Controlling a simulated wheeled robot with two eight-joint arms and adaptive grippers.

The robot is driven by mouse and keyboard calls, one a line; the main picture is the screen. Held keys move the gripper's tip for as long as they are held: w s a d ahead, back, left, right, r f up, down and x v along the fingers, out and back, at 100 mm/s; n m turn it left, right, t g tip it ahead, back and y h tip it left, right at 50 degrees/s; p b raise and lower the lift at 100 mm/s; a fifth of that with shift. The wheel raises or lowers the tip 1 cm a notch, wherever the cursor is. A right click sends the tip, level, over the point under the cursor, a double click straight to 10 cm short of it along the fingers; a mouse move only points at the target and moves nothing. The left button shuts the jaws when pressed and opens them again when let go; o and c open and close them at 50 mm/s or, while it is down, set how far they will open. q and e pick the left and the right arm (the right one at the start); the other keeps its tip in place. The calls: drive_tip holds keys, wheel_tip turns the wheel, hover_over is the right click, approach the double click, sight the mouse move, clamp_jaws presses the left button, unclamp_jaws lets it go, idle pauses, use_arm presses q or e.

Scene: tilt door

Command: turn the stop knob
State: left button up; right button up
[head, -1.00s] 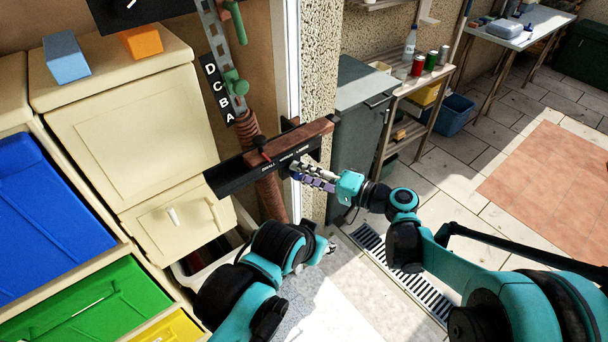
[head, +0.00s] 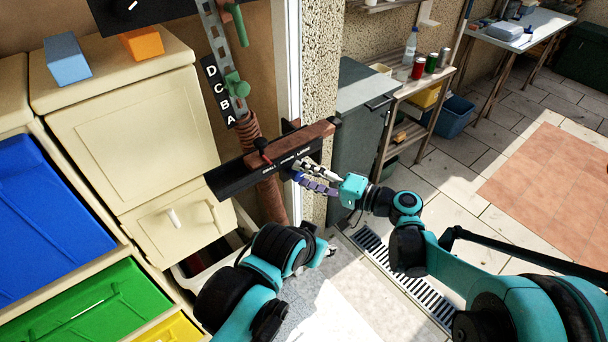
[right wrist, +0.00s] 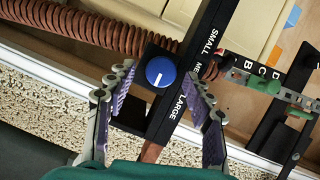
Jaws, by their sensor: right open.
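A round blue knob (right wrist: 160,72) with a white pointer mark sits on a black bar (right wrist: 190,62) labelled SMALL, MEDIUM and LARGE. In the head view the bar (head: 225,181) projects beside a brown pipe, and the blue knob (head: 297,176) shows at its right end. My right gripper (right wrist: 158,80) is open. Its two purple-padded fingers stand on either side of the knob, and I see gaps between them and it. In the head view the right gripper (head: 306,174) reaches in from the right. My left gripper (head: 329,250) is mostly hidden behind its own arm.
A green slider (head: 237,86) sits by a D-C-B-A scale (head: 217,90). Another dark knob (head: 130,4) is at the top left. Cream cabinets (head: 135,135) stand left; a grey cabinet (head: 358,125) stands behind the right gripper.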

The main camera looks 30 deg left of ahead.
drive_tip(key=d+r, duration=0.1)
drive_tip(key=d, duration=1)
drive_tip(key=shift+s+d, duration=0.1)
drive_tip(key=s+d+f+t+h, duration=0.2)
drive_tip(key=s+d+h, duration=0.2)
drive_tip(key=d, duration=0.7)
drive_tip(key=s+d+f+m+t+h, duration=0.1)
drive_tip(key=s+d+f+t+h, duration=0.1)
drive_tip(key=d+h, duration=0.5)
drive_tip(key=s+d+f+m+t+h, duration=0.1)
drive_tip(key=s+d+f+t+h, duration=0.2)
drive_tip(key=d, duration=1.3)
drive_tip(key=s+h, duration=0.2)
drive_tip(key=h, duration=0.1)
drive_tip(key=shift+s+f, duration=0.3)
drive_tip(key=shift+s, duration=0.05)
